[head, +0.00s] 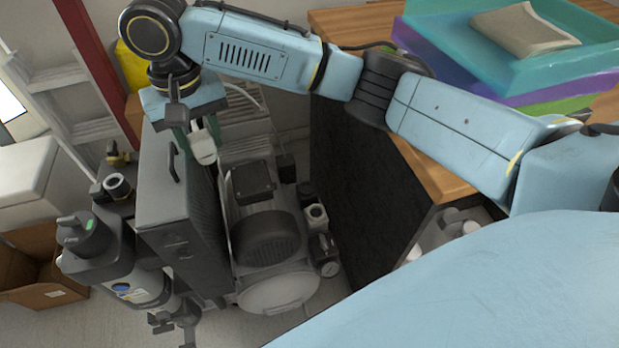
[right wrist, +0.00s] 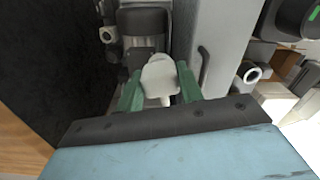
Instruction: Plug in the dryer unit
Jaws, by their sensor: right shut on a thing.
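A white-grey plug (head: 203,147) hangs from my right gripper (head: 188,133). In the right wrist view the plug (right wrist: 160,76) sits between the two green fingers of the gripper (right wrist: 159,88), which are shut on it. A pale cable runs from near the plug toward the back. The dryer unit is likely the grey box with a black handle (head: 165,195), just below and left of the gripper. The compressor (head: 268,235) with its dark motor stands right of this box. No socket can be made out. My left gripper is not in view.
A dark-sided cabinet with a wooden top (head: 440,175) stands close on the right, carrying coloured trays (head: 500,60). A black filter bottle (head: 95,250) is left of the grey box. A cardboard box (head: 40,270) and a ladder (head: 75,95) are further left.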

